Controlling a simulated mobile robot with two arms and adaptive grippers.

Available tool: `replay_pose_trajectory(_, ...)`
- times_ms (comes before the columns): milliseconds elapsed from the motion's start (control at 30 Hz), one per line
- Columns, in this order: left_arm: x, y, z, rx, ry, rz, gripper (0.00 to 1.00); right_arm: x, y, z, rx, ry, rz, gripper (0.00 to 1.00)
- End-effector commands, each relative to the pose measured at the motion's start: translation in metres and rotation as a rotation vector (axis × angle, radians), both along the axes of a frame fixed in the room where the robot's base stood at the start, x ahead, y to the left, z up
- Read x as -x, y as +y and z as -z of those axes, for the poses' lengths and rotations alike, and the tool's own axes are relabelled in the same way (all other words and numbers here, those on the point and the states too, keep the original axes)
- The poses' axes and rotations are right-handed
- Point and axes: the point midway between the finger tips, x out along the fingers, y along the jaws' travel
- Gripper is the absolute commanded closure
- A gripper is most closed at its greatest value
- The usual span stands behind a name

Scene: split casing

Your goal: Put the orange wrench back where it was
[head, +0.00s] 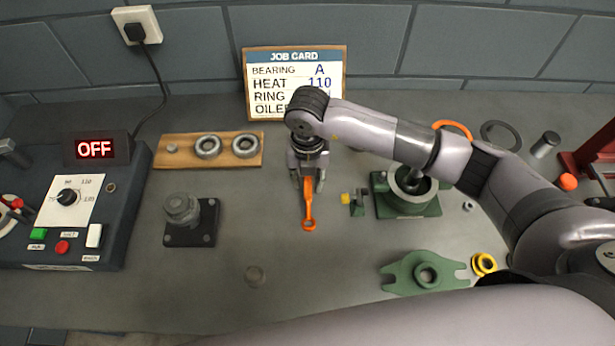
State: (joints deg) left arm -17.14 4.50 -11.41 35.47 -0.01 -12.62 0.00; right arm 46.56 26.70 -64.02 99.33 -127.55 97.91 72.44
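The orange wrench (309,208) is in the middle of the bench, below the job card in the picture. Its ring end points toward the front of the bench. My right gripper (308,180) is over its upper end, with fingers on both sides of the shank, and looks closed on it. I cannot tell whether the wrench touches the bench. My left gripper does not show.
A black block with a fitting (190,220) stands left of the wrench. A green housing (408,195) and green flange (426,273) are at right. A wooden board with bearings (208,150), the heater box (75,210) and job card (295,82) stand around. Bench front centre is mostly clear.

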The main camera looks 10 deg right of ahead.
Motion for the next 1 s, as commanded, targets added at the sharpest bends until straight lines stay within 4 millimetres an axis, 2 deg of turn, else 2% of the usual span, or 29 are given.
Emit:
replay_pose_trajectory(300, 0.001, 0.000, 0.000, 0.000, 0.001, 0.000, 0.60, 0.000, 0.000, 0.000, 0.000, 0.000, 0.000, 0.64)
replay_pose_trajectory(467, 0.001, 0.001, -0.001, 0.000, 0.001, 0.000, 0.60, -0.001, 0.000, -0.008, -0.002, -0.002, 0.000, 0.64)
replay_pose_trajectory(567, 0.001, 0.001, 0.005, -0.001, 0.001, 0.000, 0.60, -0.001, 0.000, -0.023, -0.003, -0.006, -0.001, 0.64)
replay_pose_trajectory(900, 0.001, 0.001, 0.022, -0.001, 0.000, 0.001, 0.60, -0.001, 0.000, -0.094, -0.001, -0.005, -0.001, 0.64)
replay_pose_trajectory(1000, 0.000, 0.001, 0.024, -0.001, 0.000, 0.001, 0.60, 0.000, 0.000, -0.109, -0.001, -0.003, -0.001, 0.64)
